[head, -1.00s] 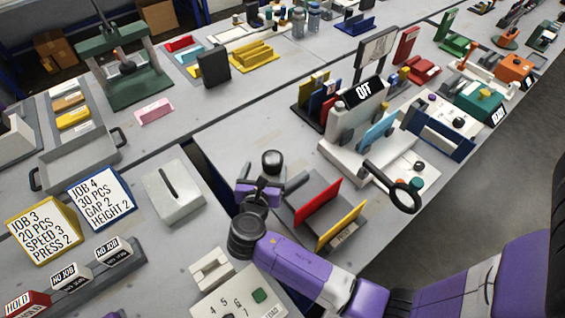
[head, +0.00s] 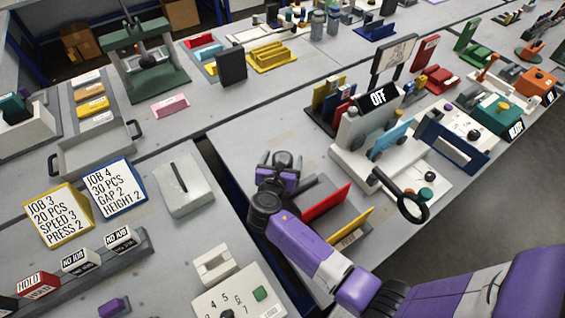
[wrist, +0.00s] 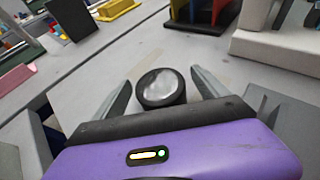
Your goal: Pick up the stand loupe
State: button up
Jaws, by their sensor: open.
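The stand loupe (wrist: 162,88) is a short black round piece with a clear lens on top. In the wrist view it stands upright on the grey table between my two fingers, with a gap on each side. My gripper (wrist: 161,78) is open around it and does not visibly touch it. In the head view my gripper (head: 280,158) is over the table left of the red and yellow panels, and it mostly hides the loupe.
A grey rack with a red panel (head: 326,202) and a yellow panel (head: 352,228) stands close right of my gripper. A table gap runs to the left.

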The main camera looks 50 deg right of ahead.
jog(key=c, duration=1.5)
jog(key=shift+o, duration=0.2)
jog(key=shift+r, duration=0.15)
